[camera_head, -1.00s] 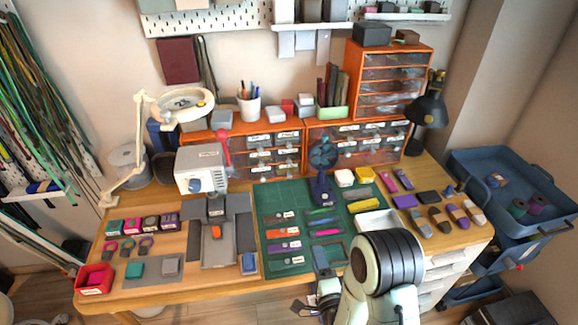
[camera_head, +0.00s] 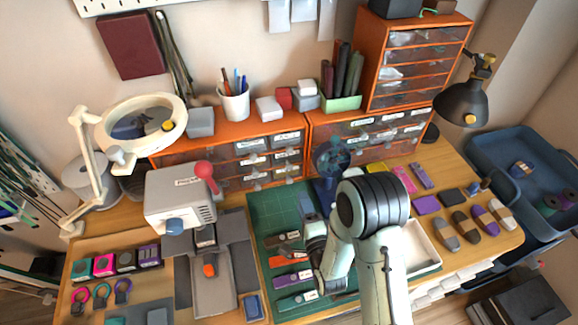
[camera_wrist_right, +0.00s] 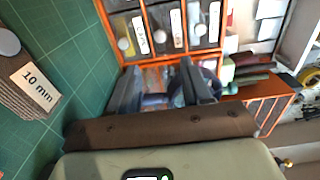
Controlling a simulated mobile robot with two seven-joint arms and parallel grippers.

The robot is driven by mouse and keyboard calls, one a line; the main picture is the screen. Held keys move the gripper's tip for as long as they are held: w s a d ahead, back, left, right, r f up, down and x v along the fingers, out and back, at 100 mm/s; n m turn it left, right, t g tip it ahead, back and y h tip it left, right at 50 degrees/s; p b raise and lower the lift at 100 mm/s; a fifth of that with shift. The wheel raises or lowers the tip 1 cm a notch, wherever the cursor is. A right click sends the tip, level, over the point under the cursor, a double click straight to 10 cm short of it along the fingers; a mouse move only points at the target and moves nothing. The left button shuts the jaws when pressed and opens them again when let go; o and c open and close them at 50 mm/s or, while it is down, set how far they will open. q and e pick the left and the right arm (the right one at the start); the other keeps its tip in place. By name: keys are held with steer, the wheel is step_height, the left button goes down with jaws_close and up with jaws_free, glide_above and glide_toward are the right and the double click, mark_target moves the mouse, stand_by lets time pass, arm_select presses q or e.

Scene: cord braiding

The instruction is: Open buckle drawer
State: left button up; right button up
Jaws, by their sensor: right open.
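Orange drawer cabinets with clear-fronted, labelled small drawers stand along the back of the bench; one bank is at the left (camera_head: 268,158) and one at the right (camera_head: 369,137). The label writing is too small to tell which drawer is the buckle drawer. The drawers look shut. My right gripper (camera_head: 306,200) is over the green cutting mat, short of the drawer fronts. In the right wrist view its two fingers (camera_wrist_right: 157,78) are apart and empty, pointing toward labelled drawers (camera_wrist_right: 168,30) with pale round knobs. My left gripper is not in view.
A blue fan (camera_head: 331,158) stands close beside my right gripper, before the cabinets. A white box machine (camera_head: 180,196) and magnifier lamp (camera_head: 140,124) are at the left. A white tray (camera_head: 424,246) lies right of my arm. The green mat (camera_head: 262,205) has free room.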

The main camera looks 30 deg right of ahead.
mark_target(290, 168)
steer(key=x, duration=1.2)
steer(key=shift+w, duration=0.25)
jaws_close()
